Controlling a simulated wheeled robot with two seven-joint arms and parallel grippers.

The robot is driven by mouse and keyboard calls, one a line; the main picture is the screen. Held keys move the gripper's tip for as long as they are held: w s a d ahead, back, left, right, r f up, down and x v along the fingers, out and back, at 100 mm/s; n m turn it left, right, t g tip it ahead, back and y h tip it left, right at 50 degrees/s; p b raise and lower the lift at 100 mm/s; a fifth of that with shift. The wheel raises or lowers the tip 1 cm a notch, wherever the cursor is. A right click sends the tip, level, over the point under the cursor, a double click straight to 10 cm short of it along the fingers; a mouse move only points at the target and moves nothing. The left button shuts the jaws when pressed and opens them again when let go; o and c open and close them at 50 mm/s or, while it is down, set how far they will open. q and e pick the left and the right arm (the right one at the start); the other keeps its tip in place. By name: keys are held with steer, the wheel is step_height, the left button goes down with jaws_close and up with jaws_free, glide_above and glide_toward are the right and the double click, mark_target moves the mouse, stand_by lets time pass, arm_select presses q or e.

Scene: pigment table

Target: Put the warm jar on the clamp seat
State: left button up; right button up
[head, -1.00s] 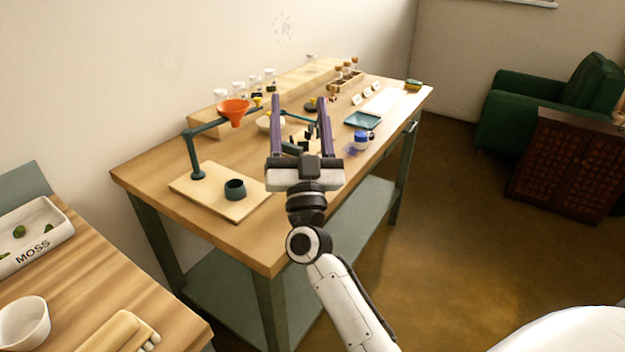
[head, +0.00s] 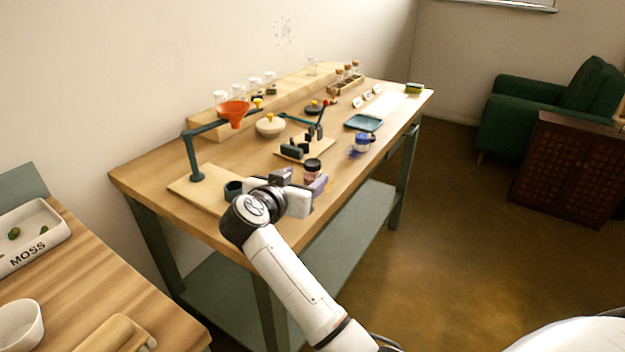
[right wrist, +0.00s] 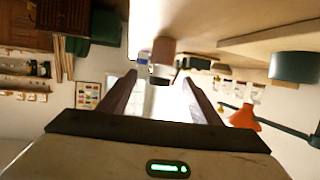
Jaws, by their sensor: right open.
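A small jar with reddish contents and a dark lid (head: 312,168), which looks like the warm jar, stands upright near the table's front edge. My right gripper (head: 300,182) is open and low over the table, its purple fingers pointing at the jar. In the right wrist view, which is upside down, the jar (right wrist: 163,50) appears ahead between the open fingers (right wrist: 160,78); I cannot tell whether they touch it. The dark green clamp (head: 294,151), likely the clamp seat, stands on a small wooden board just behind the jar. My left gripper is out of view.
A blue jar (head: 362,142) stands to the right, near a teal tray (head: 363,123). An orange funnel (head: 233,112) hangs on a stand at left, with a dark green cup (head: 233,189) below.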

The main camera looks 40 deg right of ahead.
mark_target(309, 174)
steer(key=x, duration=0.7)
steer(key=shift+a+f+b, duration=0.2)
steer(key=shift+f+b, duration=0.1)
steer(key=c, duration=1)
steer(key=shift+c, duration=1.4)
steer(key=shift+r, duration=0.1)
